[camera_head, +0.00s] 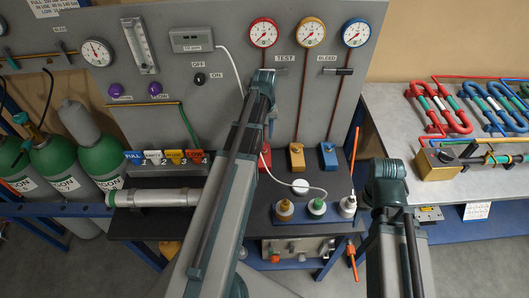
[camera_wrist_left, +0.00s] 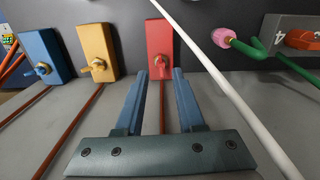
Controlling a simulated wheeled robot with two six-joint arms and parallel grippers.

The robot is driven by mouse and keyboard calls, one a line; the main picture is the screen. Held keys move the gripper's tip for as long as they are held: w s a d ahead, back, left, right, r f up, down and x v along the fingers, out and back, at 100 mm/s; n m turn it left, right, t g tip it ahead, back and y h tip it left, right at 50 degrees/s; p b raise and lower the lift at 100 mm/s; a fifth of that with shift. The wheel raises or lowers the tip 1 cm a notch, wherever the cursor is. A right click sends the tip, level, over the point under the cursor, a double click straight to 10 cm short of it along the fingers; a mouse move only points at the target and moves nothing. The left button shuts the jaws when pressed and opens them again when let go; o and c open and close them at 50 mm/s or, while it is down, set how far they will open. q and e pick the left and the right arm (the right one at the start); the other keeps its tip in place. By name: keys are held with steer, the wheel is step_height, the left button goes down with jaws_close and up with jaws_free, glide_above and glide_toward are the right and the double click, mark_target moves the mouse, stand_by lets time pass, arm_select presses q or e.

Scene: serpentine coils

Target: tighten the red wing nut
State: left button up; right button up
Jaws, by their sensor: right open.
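The red wing nut (camera_wrist_left: 160,66) sits on a red block in the left wrist view, with a thin rod running from it between my fingers. My left gripper (camera_wrist_left: 161,74) is open. Its two blue fingers point at the red block, one on each side of the nut in that view; I cannot tell whether they touch it. In the head view the red block (camera_head: 265,156) shows beside my left arm, which hides part of it, and the nut cannot be made out. My right gripper (camera_head: 388,180) is at the right, away from the panel; its fingers are hard to make out.
Yellow (camera_head: 296,156) and blue (camera_head: 328,155) blocks stand right of the red one. A white hose (camera_wrist_left: 235,90) slants past my left gripper's right side. Several bottles stand on the dark shelf below. A bench with coils (camera_head: 440,110) is at the right.

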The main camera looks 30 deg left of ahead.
mark_target(265, 149)
arm_select(q)
step_height(265, 149, down, 8)
steer(key=b, duration=0.6)
steer(key=shift+r, duration=0.25)
steer(key=shift+c, duration=0.3)
jaws_close()
